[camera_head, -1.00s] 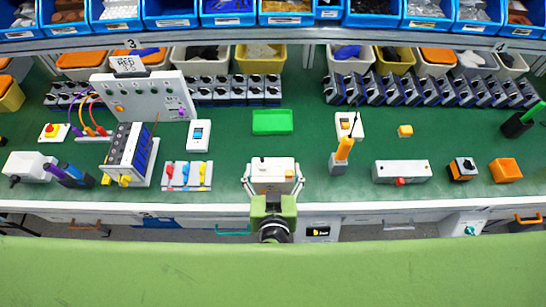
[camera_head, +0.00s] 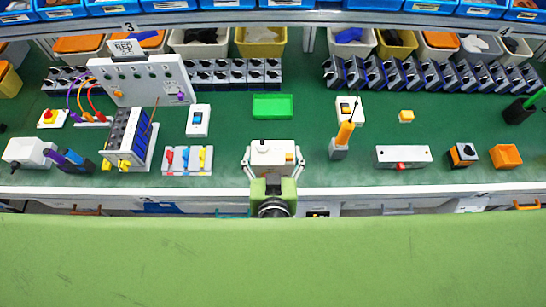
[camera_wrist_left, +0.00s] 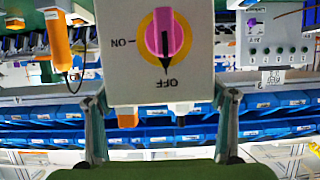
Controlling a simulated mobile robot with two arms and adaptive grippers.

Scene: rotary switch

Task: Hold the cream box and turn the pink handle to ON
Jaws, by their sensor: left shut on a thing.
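In the left wrist view the box (camera_wrist_left: 118,75) appears upside down. Its face carries a yellow disc (camera_wrist_left: 149,22) with the pink handle (camera_wrist_left: 175,35). The handle's black pointer is at the OFF mark, with ON to the left. The head view hides the handle. My right gripper is not in view.
A white block with a red button (camera_head: 403,157) and an orange-and-grey handle (camera_head: 341,142) stand to the right. A rack with red, blue and yellow levers (camera_head: 187,160) is to the left. A green tray (camera_head: 272,105) lies behind, with bare green table between.

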